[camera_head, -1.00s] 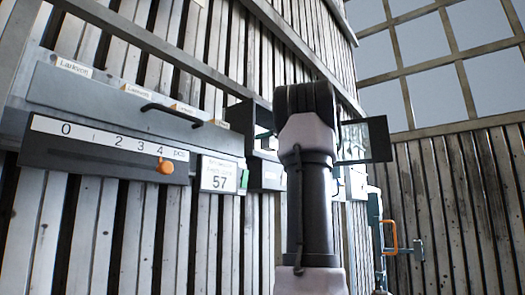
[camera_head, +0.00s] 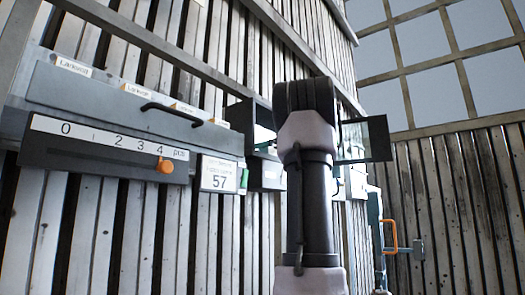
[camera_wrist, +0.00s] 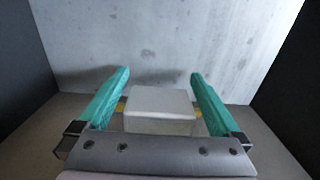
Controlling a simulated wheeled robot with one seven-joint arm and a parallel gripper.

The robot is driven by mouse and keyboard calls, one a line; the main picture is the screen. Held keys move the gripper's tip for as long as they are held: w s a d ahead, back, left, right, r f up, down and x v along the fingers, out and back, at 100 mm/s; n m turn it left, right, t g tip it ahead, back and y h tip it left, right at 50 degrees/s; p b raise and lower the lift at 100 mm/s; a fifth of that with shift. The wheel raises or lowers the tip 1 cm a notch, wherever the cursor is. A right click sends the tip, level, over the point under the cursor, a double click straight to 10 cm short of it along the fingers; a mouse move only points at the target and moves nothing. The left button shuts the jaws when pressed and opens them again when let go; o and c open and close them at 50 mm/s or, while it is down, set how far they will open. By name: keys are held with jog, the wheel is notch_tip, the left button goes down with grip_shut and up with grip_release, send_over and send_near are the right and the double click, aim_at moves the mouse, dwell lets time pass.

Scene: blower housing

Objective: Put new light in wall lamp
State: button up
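My gripper (camera_wrist: 160,76) shows in the wrist view, with two teal fingers spread wide. A pale, translucent block (camera_wrist: 160,98) sits between them, near the palm. Yellow bits on its left and right sides reach to the fingers, and my gripper appears shut on it. The fingertips extend past the block toward a grey back wall (camera_wrist: 170,35). In the head view my arm hides my gripper. An open dark box (camera_head: 250,115) on the wall shows left of my arm, and a dark-framed glass panel (camera_head: 376,138) sticks out on the right. I cannot tell which part is the lamp.
Dark side walls (camera_wrist: 18,75) and a brownish floor (camera_wrist: 45,120) enclose my gripper. On the corrugated wall are a long grey case (camera_head: 120,105), a scale with an orange knob (camera_head: 165,166) and a sign reading 57 (camera_head: 218,175). An orange handle (camera_head: 390,237) is at right.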

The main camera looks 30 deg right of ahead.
jog(key=shift+r, duration=0.1)
jog(key=shift+s+d+r, duration=0.1)
jog(key=shift+s, duration=0.1)
jog(key=v, duration=1.1)
jog(key=shift+s, duration=0.25)
jog(key=shift+d, duration=0.1)
